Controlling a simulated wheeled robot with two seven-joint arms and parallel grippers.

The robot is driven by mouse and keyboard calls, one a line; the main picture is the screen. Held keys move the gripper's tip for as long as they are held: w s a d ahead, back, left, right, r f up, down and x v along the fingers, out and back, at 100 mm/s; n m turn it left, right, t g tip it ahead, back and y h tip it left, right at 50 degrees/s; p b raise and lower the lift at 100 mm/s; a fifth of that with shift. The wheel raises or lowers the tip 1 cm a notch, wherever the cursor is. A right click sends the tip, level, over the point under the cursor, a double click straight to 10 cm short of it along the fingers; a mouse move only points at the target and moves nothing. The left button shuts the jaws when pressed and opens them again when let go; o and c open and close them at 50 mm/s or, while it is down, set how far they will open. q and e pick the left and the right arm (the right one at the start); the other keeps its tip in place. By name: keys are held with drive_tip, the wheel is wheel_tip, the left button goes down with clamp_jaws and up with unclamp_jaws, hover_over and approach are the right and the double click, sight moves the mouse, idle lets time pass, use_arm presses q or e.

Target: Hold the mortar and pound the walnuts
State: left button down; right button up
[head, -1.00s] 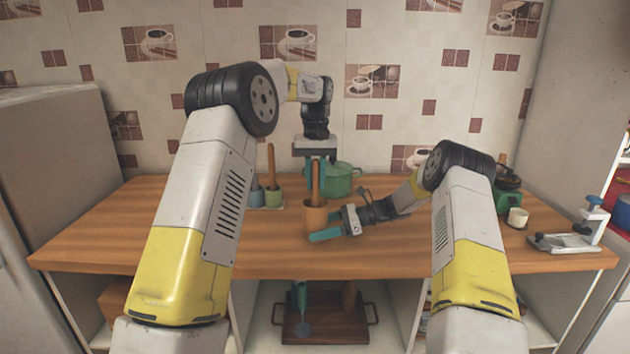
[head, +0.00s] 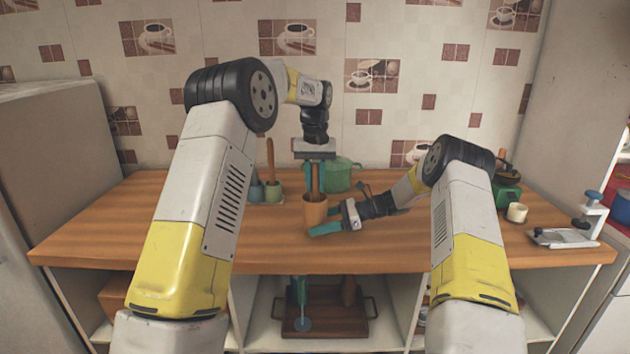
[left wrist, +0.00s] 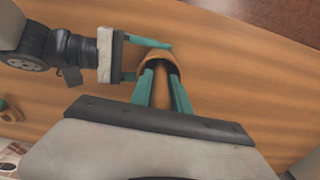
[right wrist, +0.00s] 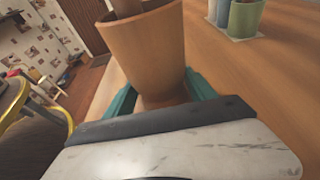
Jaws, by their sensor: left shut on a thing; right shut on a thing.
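The orange-brown wooden mortar (head: 315,212) stands on the wooden counter, upright. My right gripper (head: 326,229) is shut around its lower part from the right; in the right wrist view the mortar (right wrist: 145,48) rises between its teal fingers. The wooden pestle (head: 316,180) stands upright in the mortar. My left gripper (head: 315,175) points down and is shut on the pestle from above; in the left wrist view the pestle (left wrist: 161,90) lies between its teal fingers and runs into the mortar (left wrist: 160,60). The walnuts are not visible; the inside of the mortar is hidden.
A green lidded pot (head: 343,175) stands behind the mortar. A green cup (head: 273,192) and a blue-grey cup stand to the left with a wooden handle. A small cream cup (head: 517,212) and a clamp-like device (head: 565,237) are at the right. The counter's front is clear.

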idle(0.3)
use_arm(q)
drive_tip(key=shift+r, duration=0.95)
drive_tip(key=shift+w+d+r, duration=0.2)
drive_tip(key=shift+w+r, duration=0.1)
drive_tip(key=shift+w, duration=0.45)
drive_tip(key=shift+f, duration=0.3)
drive_tip(key=shift+f, duration=1.05)
